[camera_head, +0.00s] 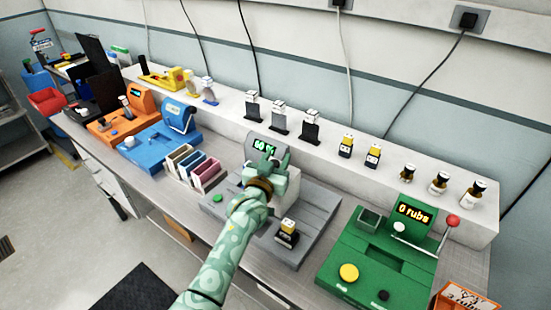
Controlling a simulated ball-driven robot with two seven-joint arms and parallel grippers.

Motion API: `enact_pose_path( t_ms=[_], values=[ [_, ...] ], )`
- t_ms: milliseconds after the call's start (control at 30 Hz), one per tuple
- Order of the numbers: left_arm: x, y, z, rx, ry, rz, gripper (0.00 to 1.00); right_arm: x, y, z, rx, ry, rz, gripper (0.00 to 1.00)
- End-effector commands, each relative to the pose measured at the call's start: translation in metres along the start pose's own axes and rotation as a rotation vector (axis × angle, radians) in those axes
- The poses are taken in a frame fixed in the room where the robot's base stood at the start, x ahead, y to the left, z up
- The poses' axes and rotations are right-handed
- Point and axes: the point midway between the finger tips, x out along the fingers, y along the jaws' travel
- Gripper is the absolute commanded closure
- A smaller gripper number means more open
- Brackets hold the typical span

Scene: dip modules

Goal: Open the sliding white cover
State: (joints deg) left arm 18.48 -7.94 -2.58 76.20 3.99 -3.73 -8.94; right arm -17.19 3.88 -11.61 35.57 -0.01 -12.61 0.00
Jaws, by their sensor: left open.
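A grey machine (305,225) with a lit "60 %" display (264,147) stands on the middle of the bench. My left gripper (268,168) is open at the machine, just below the display. Whether it touches the cover cannot be told. My right gripper is not in view.
A small yellow-and-black item (287,233) stands on the machine's front right. A green machine (375,262) with a red-knobbed lever is to the right. Colored bins (194,168) and a blue machine (160,148) are to the left. A raised shelf (340,165) with several small items runs behind.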

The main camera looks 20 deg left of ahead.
Motion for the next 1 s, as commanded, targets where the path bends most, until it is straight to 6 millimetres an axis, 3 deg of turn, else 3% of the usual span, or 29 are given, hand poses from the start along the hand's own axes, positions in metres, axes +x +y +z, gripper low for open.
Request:
enact_pose_path(
  t_ms=[300, 467, 567, 800, 1000],
  values=[
    [-0.001, 0.000, 0.000, 0.000, 0.000, 0.000, 0.48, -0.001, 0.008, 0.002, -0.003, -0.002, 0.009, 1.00],
    [-0.013, 0.000, -0.004, 0.001, -0.001, 0.000, 0.48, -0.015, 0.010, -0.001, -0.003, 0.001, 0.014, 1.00],
    [-0.033, -0.001, -0.007, 0.001, -0.003, 0.000, 0.48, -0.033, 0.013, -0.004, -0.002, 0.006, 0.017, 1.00],
    [-0.100, 0.000, -0.008, 0.001, -0.004, 0.000, 0.48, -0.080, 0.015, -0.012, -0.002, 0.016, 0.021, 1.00],
    [-0.143, 0.000, -0.004, 0.001, -0.002, 0.001, 0.48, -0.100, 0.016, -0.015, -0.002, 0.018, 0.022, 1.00]
  ],
)
